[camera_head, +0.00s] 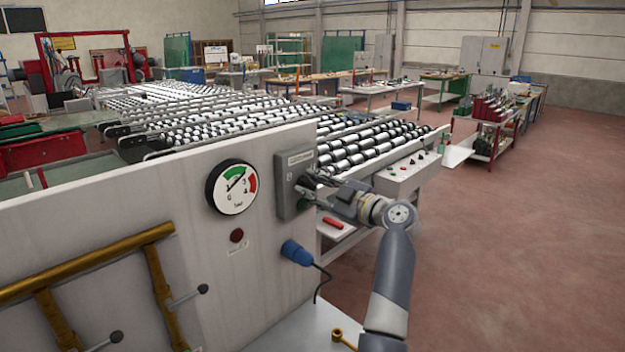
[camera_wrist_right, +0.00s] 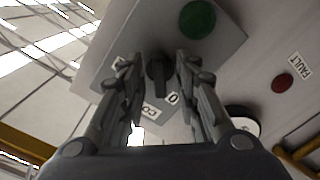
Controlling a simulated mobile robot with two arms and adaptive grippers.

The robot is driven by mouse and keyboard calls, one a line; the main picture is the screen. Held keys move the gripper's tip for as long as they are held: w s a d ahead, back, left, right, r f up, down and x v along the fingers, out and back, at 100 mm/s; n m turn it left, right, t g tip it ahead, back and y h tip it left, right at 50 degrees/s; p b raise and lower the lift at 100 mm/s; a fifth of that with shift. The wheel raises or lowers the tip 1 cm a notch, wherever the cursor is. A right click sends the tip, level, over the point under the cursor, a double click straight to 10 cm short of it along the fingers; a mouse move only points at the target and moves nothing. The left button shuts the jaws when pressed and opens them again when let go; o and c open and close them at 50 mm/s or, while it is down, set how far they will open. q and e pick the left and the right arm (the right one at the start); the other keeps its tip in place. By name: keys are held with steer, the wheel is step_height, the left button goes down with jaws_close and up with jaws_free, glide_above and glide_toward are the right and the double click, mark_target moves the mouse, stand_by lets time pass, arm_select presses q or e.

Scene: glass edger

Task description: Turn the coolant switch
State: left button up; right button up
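The coolant switch is a black knob (camera_wrist_right: 158,74) on a grey box, with labels reading "0" and partly "CO" beside it in the right wrist view. In the head view the grey switch box (camera_head: 285,192) is on the end of the white machine panel, and the knob cannot be made out. My right gripper (camera_head: 308,190) is at the box. In the right wrist view its two fingers (camera_wrist_right: 157,66) are apart, one on each side of the knob, with a visible gap to it. My left gripper is not in view.
A round gauge (camera_head: 231,187), a red fault lamp (camera_head: 237,235) and a blue plug (camera_head: 296,252) are on the panel near the box. A green button (camera_wrist_right: 198,19) is on the box. A roller conveyor (camera_head: 375,146) lies behind. Open floor (camera_head: 520,250) is at the right.

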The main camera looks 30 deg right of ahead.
steer(key=shift+w, duration=0.25)
jaws_close()
